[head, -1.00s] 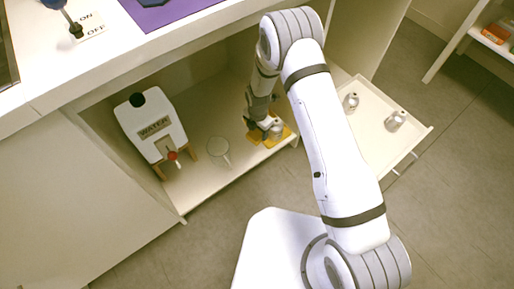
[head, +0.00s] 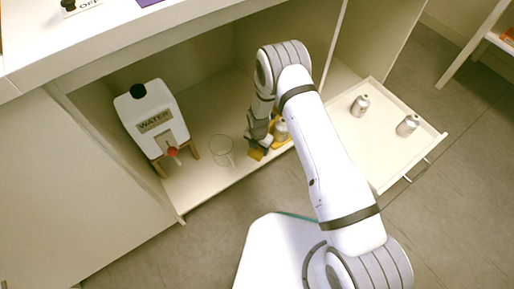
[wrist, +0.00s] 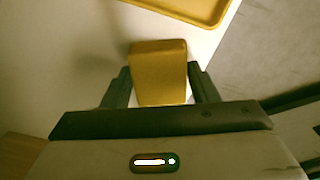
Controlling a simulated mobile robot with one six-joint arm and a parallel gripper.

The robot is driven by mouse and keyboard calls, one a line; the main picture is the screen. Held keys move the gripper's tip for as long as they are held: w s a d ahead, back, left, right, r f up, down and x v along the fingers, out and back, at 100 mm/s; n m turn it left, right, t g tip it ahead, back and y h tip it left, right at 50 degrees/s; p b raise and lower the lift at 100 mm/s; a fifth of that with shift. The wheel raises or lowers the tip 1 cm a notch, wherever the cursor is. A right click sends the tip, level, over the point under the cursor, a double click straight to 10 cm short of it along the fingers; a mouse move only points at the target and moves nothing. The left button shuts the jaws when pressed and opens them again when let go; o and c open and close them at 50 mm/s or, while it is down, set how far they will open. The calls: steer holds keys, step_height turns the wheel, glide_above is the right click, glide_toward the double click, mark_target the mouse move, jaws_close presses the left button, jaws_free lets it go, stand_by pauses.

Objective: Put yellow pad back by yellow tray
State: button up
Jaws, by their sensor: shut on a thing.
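My gripper (wrist: 160,88) is shut on the yellow pad (wrist: 160,72), a small block with one finger on each side. In the head view my gripper (head: 258,145) is low in the open cabinet, and the pad (head: 255,155) shows at its fingers near the front edge of the shelf. The yellow tray (wrist: 195,8) lies beyond the pad at the top of the wrist view, with a gap between them. In the head view the tray (head: 284,144) is partly hidden by my arm. A small silver bottle (head: 281,130) appears to stand on it.
A clear glass jug (head: 221,152) stands just left of my gripper. A white water dispenser (head: 155,118) stands further left. Right of my arm, a pulled-out drawer (head: 385,150) holds two silver bottles. The countertop edge overhangs the cabinet.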

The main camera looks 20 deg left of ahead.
mark_target(258, 149)
steer(key=shift+r, duration=0.1)
steer(key=o, duration=0.9)
steer(key=shift+o, duration=0.2)
step_height(258, 149, up, 12)
steer(key=p, duration=0.5)
